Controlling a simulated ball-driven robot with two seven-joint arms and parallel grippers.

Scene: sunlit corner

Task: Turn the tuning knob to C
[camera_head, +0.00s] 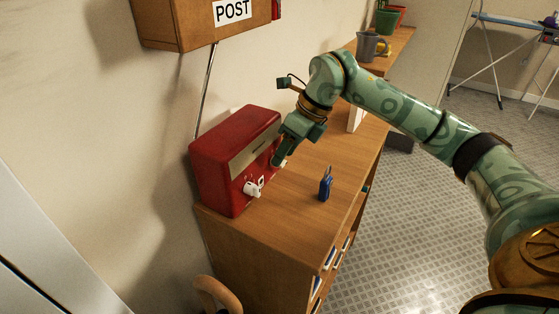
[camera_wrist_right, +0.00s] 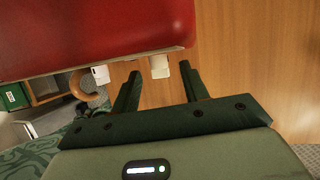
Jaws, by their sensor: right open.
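The red radio (camera_head: 232,160) stands on a wooden cabinet, with a pale panel across its front. A white knob (camera_head: 252,189) sticks out low on the front. My right gripper (camera_head: 279,160) is at the far end of the radio's front, partly hiding it. In the wrist view the radio's red body (camera_wrist_right: 90,30) fills the top left. A cream knob (camera_wrist_right: 160,66) lies between the open fingertips of the right gripper (camera_wrist_right: 160,76), with gaps on both sides. A second white knob (camera_wrist_right: 100,74) is outside the left finger. The letter marks cannot be read. My left gripper is not in view.
A small blue handheld object (camera_head: 325,185) stands on the wooden cabinet top (camera_head: 290,210) in front of the radio. A wooden POST box (camera_head: 200,22) hangs above. A grey mug (camera_head: 371,47) and plant pots stand farther back.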

